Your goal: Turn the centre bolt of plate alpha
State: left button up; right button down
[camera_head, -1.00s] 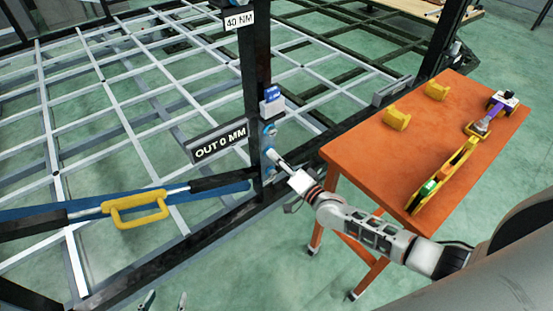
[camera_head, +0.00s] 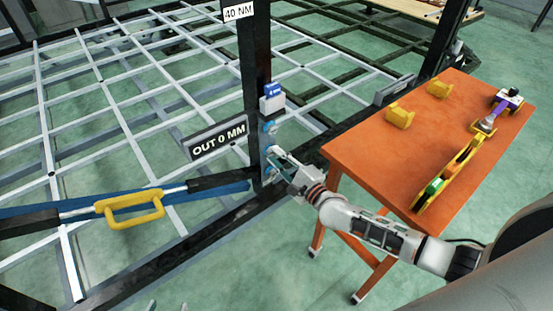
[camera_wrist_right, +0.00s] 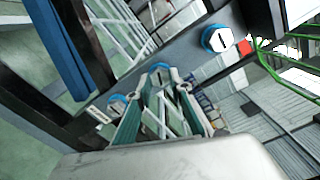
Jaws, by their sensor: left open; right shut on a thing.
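Plate alpha is a narrow grey plate on the dark upright post, with several blue-ringed bolts in a row; in the right wrist view it runs diagonally (camera_wrist_right: 189,55). My right gripper (camera_head: 275,158) reaches it from the right. In the right wrist view, its fingers (camera_wrist_right: 164,88) are closed around the centre bolt (camera_wrist_right: 160,67), whose blue ring shows between the tips. One end bolt (camera_wrist_right: 217,39) has a dark line across its white face. The other end bolt (camera_wrist_right: 117,103) is partly covered by a finger. Only the fingertips of my open left gripper (camera_head: 166,307) show at the bottom edge.
A sign reading OUT 0 MM (camera_head: 217,138) and a blue-and-white device (camera_head: 272,100) sit by the post.

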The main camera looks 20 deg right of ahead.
jog(key=m, duration=0.1)
jog(key=f+m+b, duration=0.1)
jog(key=shift+s+m, duration=0.15)
jog(key=shift+m, duration=0.25)
jog(key=m+b, duration=0.1)
jog(key=m, duration=0.2)
jog(key=shift+r+m+b, duration=0.15)
jog(key=shift+m+b, duration=0.25)
jog(key=shift+m, duration=0.2)
jog(key=c, duration=1.8)
grip_release()
jog(key=shift+c, duration=0.2)
jog(key=shift+o, duration=0.3)
jog(key=shift+r, duration=0.2)
